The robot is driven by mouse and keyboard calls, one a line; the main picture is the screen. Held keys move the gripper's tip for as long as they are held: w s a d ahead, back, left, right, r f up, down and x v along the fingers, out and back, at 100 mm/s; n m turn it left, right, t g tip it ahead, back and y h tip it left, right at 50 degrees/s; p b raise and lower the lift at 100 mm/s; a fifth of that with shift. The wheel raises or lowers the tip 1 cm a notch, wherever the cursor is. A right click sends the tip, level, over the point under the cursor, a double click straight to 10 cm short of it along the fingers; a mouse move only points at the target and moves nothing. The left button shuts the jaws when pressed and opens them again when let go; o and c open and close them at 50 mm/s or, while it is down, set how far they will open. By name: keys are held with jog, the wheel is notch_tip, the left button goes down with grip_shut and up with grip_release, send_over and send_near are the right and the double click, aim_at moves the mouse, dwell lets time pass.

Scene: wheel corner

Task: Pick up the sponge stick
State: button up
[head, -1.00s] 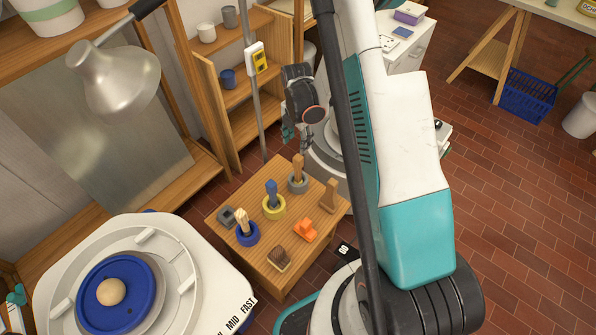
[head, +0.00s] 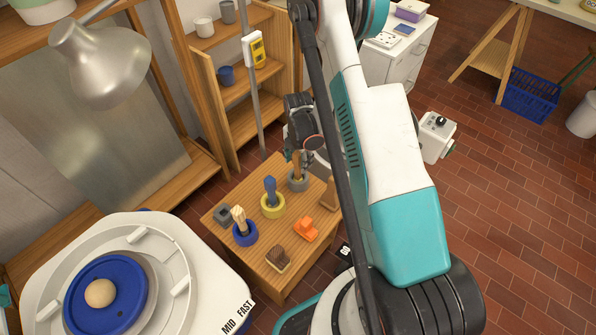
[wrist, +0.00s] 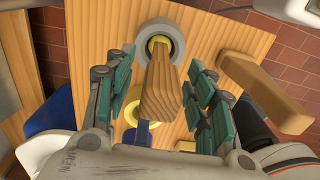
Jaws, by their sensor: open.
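A wooden stick (head: 296,167), which looks like the sponge stick, stands in a grey ring holder (head: 298,181) at the back of the small wooden table. In the wrist view the stick (wrist: 160,85) points up toward the camera, with a yellow part, likely the sponge, at its lower end inside the grey ring (wrist: 177,36). My gripper (wrist: 163,88) is open, with teal finger pads on the left and right of the stick. Gaps show on both sides. In the head view my gripper (head: 300,150) is above the stick's top, partly hidden by my arm.
On the table (head: 225,200) stand a blue tool in a yellow ring (head: 273,207) and a brush in a blue ring (head: 244,236). An orange piece (head: 306,229), a brown block (head: 278,257) and an upright wooden tool (wrist: 265,92) are close by. The potter's wheel (head: 160,225) is front left.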

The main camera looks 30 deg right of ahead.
jog(key=shift+f, duration=0.1)
jog(key=shift+c, duration=0.2)
jog(key=c, duration=1.1)
